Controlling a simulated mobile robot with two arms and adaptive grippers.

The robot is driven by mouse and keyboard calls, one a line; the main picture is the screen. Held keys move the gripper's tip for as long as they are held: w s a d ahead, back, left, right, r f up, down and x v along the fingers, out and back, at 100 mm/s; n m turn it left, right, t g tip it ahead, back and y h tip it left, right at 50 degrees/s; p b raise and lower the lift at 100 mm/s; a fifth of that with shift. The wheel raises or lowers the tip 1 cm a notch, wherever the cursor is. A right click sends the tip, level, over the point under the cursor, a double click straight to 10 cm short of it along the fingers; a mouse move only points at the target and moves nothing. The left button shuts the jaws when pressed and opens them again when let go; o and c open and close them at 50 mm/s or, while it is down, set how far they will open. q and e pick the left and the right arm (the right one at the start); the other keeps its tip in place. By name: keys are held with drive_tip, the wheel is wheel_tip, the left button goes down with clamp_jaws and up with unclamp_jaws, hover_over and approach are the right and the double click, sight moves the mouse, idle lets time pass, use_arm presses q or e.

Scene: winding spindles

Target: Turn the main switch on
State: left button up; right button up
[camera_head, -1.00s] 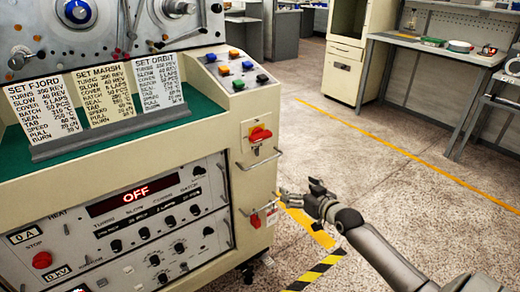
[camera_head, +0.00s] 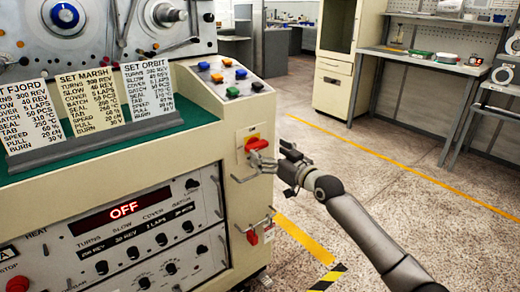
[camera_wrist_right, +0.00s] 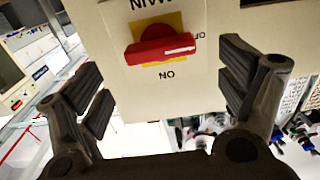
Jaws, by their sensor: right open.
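The main switch is a red rotary handle (camera_head: 257,144) on a yellow plate, on the side of the cream machine. In the right wrist view the red handle (camera_wrist_right: 160,50) lies crosswise, with its white mark at the right end beside a partly hidden label. That view is upside down, with the ON label below the plate. My right gripper (camera_head: 273,160) is open in front of the switch. In its wrist view the open right gripper (camera_wrist_right: 163,72) has its fingers either side of the handle, with no visible contact. My left gripper is not in view.
The machine's display (camera_head: 125,209) reads OFF. A metal bar handle (camera_head: 247,173) sits just below the switch, and a red lock-like piece (camera_head: 252,237) hangs lower. Coloured push buttons (camera_head: 228,76) are on the sloped top. Open floor (camera_head: 400,200) lies to the right.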

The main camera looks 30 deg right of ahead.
sight(261, 148)
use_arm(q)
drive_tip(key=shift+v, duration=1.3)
use_arm(e)
drive_tip(key=shift+w+a, duration=0.2)
drive_tip(key=shift+w, duration=2)
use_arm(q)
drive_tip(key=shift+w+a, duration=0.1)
use_arm(e)
drive_tip(key=c, duration=1)
